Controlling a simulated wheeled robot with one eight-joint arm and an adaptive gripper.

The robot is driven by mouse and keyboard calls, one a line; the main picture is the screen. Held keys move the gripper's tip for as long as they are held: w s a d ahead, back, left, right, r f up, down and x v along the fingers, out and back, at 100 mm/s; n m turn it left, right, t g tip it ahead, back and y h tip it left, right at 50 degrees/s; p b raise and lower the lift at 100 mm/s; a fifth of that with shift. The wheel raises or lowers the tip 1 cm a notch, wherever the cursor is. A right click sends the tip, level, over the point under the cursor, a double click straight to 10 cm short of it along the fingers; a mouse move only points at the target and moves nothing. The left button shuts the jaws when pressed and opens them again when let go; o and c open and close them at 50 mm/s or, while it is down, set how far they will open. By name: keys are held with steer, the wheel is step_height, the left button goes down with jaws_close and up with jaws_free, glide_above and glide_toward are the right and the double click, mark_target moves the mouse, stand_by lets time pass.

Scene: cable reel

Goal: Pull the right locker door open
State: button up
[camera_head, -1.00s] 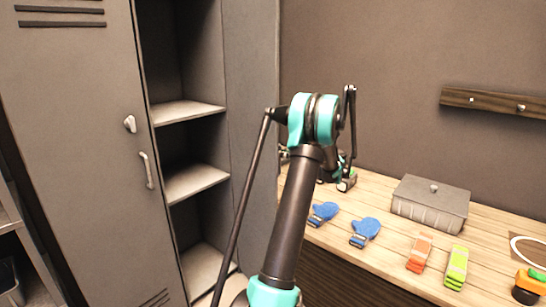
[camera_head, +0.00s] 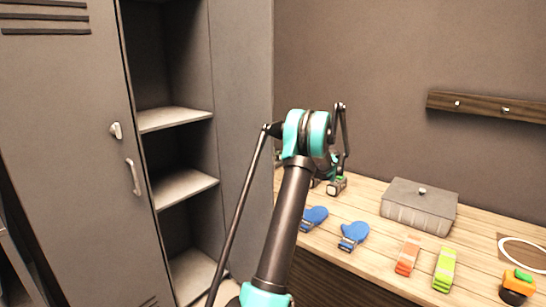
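A grey locker stands at the left. Its left door (camera_head: 65,160) shows vent slots, a knob-like latch (camera_head: 116,131) and a bar handle (camera_head: 133,177). The compartment to the right of this door is uncovered and shows empty shelves (camera_head: 182,187). A tall grey panel (camera_head: 241,130) stands at the right side of the shelves; I cannot tell whether it is the right door swung open or the locker's side wall. My arm rises in the middle, to the right of the locker.
A wooden bench (camera_head: 380,260) stands at the right. On it are blue mitts (camera_head: 353,235), a grey lidded box (camera_head: 419,207), an orange clip (camera_head: 408,255), a green clip (camera_head: 445,269) and an orange tool (camera_head: 517,286). A peg rail (camera_head: 490,106) is on the wall.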

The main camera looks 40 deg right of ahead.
steer(key=shift+o, duration=0.8)
steer(key=shift+w+a, duration=0.15)
steer(key=v, duration=1.2)
